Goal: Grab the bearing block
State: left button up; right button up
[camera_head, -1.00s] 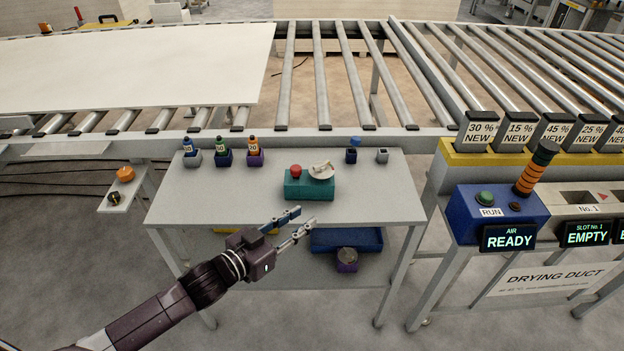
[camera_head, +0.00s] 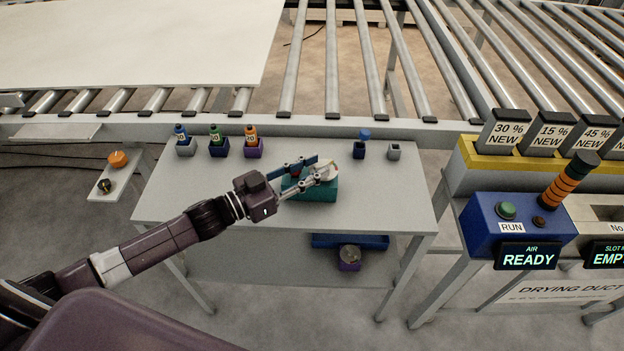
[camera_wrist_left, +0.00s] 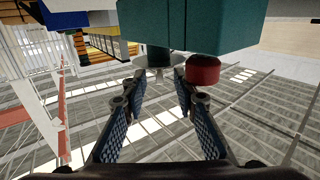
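No part is labelled as the bearing block. A teal block (camera_head: 320,192) stands on the grey table, with a red knob and a pale disc on top. In the left wrist view the teal block (camera_wrist_left: 225,22) fills the top, inverted, with its red knob (camera_wrist_left: 203,70) and the pale disc (camera_wrist_left: 154,73) on a short teal post. My left gripper (camera_head: 324,166) is open over the block. Its fingertips are at the disc, one toward each side; contact cannot be told. A purple block with a round metal part (camera_head: 349,256) sits low under the tabletop. My right gripper is not in view.
Three small bottles in holders (camera_head: 215,144) stand at the table's back left. A blue tray (camera_head: 370,242) lies below. A control box (camera_head: 515,222) is right.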

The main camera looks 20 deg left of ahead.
aim_at(335, 171)
pick_arm(q)
jog(key=p+x, duration=0.1)
jog(key=x, duration=0.5)
jog(key=shift+w+d+r, duration=0.15)
jog(key=shift+w+r, duration=0.05)
jog(key=shift+w, duration=0.05)
jog(key=shift+c, duration=0.4)
grip_shut()
jog(key=shift+r, duration=0.15)
